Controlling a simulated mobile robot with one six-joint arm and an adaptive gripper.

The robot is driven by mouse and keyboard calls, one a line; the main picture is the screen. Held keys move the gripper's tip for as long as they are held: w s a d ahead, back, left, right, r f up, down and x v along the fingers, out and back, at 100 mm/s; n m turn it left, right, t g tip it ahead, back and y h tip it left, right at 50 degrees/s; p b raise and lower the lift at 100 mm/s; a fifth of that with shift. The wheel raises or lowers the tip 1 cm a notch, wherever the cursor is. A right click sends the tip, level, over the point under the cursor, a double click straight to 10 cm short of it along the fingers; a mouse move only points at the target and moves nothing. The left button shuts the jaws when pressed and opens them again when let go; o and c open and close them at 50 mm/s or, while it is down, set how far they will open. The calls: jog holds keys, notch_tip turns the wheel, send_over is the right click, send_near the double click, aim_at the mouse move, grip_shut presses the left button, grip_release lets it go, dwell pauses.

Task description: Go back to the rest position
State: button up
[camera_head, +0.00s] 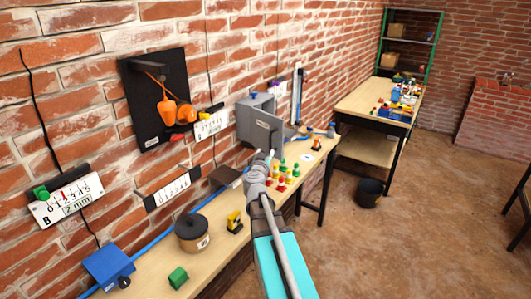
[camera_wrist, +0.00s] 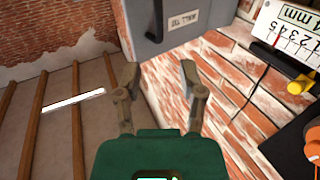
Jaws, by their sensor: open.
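My gripper (camera_head: 266,156) is raised over the long wooden bench in the head view, in front of the grey wall cabinet (camera_head: 262,130). In the wrist view my gripper (camera_wrist: 160,72) has its two fingers apart with nothing between them. The grey cabinet (camera_wrist: 205,14) with its dark handle and label shows just beyond the fingertips there. The cabinet door looks swung open in the head view. I cannot tell how far the fingertips are from the cabinet.
The bench (camera_head: 150,270) carries a brown round pot (camera_head: 192,236), a yellow-black item (camera_head: 234,222), a green block (camera_head: 178,277) and several coloured pegs. A black board (camera_head: 140,95) and scales hang on the brick wall. A dark bucket (camera_head: 369,192) stands on open floor at right.

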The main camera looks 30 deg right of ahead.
dwell(0.5)
jog(key=w+a+f+n+t+y, duration=0.15)
jog(key=a+n+y, duration=0.35)
jog(key=a, duration=0.5)
jog(key=w+a+f+n+t+y, duration=0.1)
jog(key=w+a+n+t+y, duration=0.15)
jog(key=a+y, duration=0.6)
jog(key=s+a+f+n+g+y, duration=0.35)
jog(key=a+f+g, duration=0.35)
jog(key=a, duration=0.6)
jog(key=s+f+g+h, duration=0.1)
jog(key=s+f+g, duration=0.2)
jog(key=s, duration=0.3)
jog(key=s+a+f+m+g+h, duration=0.1)
jog(key=s+f+g+h, duration=0.1)
jog(key=s, duration=0.4)
jog(key=s+f+m+g+h, duration=0.1)
jog(key=s+f+g, duration=0.3)
jog(key=s+g, duration=0.1)
jog(key=shift+s+a, duration=0.3)
jog(key=shift+s, duration=0.2)
